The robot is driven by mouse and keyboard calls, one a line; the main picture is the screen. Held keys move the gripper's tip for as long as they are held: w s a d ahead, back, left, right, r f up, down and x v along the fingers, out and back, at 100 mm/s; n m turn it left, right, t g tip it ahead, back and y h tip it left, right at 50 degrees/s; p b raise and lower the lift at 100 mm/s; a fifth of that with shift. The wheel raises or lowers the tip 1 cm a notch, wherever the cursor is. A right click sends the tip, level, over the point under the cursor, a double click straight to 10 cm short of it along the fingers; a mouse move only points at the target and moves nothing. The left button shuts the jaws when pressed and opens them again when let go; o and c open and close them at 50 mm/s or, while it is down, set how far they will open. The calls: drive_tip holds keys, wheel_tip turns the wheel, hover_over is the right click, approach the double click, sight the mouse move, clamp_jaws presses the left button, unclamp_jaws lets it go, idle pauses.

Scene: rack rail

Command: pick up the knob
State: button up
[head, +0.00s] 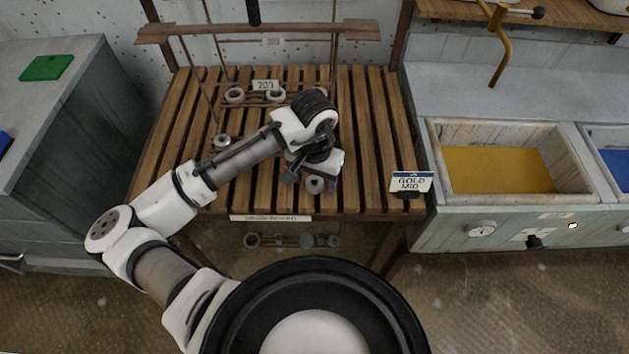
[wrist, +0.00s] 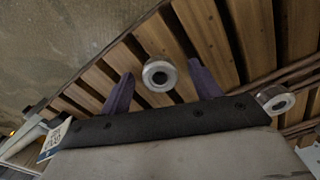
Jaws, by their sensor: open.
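A round grey metal piece with a dark centre, which looks like the knob (head: 314,184), is near the front edge of the slatted wooden rack (head: 375,150). In the wrist view the knob (wrist: 159,76) shows between my gripper's two purple fingers (wrist: 160,68), with a gap on either side. My gripper (head: 311,181) is open and holds nothing. I cannot tell how far the fingertips are above the slats. A similar round piece (head: 222,141) sits further left on the rack and is apart from my gripper.
More ring-like pieces (head: 235,95) sit at the back of the rack by the 203 label (head: 266,85). A small sign (head: 411,182) stands at the rack's front right corner. A bin with a yellow floor (head: 498,170) is to the right. Bare slats lie right of my gripper.

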drive_tip(key=c, duration=1.1)
drive_tip(key=shift+r, duration=0.15)
